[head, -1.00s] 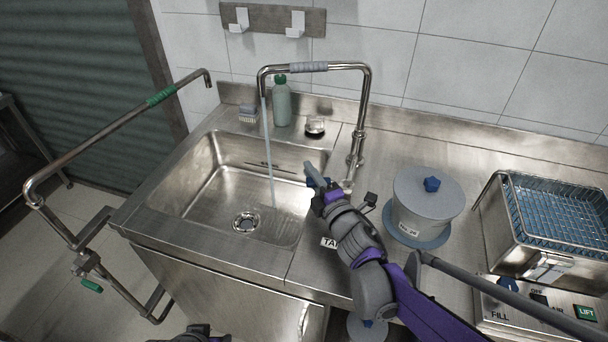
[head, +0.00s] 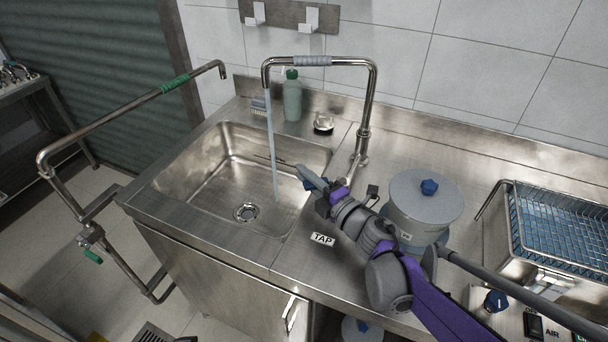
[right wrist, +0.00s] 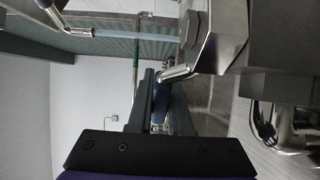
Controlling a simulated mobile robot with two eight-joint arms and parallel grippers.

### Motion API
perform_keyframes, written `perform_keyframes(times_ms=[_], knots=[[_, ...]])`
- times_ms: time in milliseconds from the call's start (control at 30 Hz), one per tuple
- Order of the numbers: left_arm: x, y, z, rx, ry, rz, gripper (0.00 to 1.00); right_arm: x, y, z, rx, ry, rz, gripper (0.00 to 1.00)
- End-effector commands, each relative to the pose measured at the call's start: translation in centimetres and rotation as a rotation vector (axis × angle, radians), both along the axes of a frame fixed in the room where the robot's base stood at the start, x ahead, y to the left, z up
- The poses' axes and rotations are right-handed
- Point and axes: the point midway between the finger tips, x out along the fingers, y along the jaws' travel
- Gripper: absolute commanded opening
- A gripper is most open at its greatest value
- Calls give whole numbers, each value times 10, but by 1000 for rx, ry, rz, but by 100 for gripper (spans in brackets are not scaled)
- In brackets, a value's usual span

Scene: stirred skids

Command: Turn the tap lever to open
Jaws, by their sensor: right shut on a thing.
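The tap (head: 370,100) is a tall bent steel pipe with a grey sleeve, standing at the right rear of the sink (head: 190,215). A stream of water (head: 271,140) runs from its spout into the sink. The tap lever has a blue end (head: 308,185) beside my right gripper (head: 318,182); its steel rod (right wrist: 176,73) runs in between the fingers in the right wrist view. My right gripper is shut on the lever, low at the sink's right edge, left of the tap's foot. Most of the lever is hidden by the fingers. My left gripper is not visible.
A grey lidded pot (head: 425,205) stands close right of my right gripper, with a blue wire basket (head: 565,225) beyond. A rail with a green sleeve (head: 130,112) is at left.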

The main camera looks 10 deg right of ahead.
Motion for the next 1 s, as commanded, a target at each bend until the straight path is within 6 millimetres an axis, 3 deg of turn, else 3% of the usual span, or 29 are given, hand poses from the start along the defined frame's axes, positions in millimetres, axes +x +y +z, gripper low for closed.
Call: perform_keyframes(times_ms=[800, 833, 1000], knots=[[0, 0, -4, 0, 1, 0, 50, -9, 0, 0, -2, 0, 106, 0], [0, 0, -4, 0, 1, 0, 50, -9, 0, 0, -2, 0, 106, 19], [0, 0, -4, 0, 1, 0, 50, -9, 0, 0, -1, -1, 107, 48]])
